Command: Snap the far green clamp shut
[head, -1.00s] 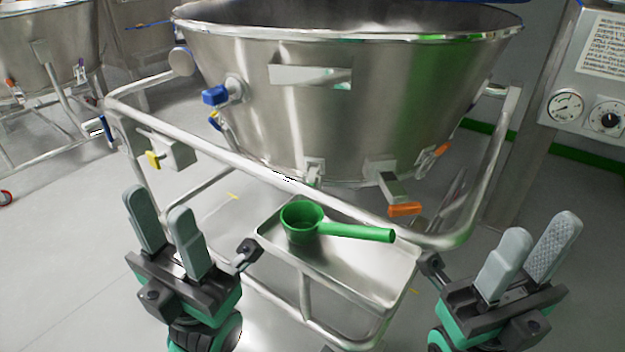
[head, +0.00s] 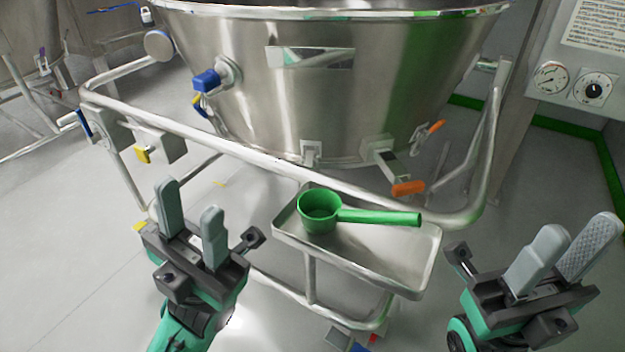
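The bowl's far side is hidden. My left gripper (head: 189,200) is open and empty, in front of the cart's rail, left of the tray. My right gripper (head: 580,228) is open and empty at the lower right, right of the tray. Neither touches the bowl.
The cart's tubular rail (head: 250,155) crosses in front of the bowl. A steel tray (head: 385,260) juts out between my grippers, holding a green scoop (head: 380,216). A gauge panel (head: 570,90) stands at the right.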

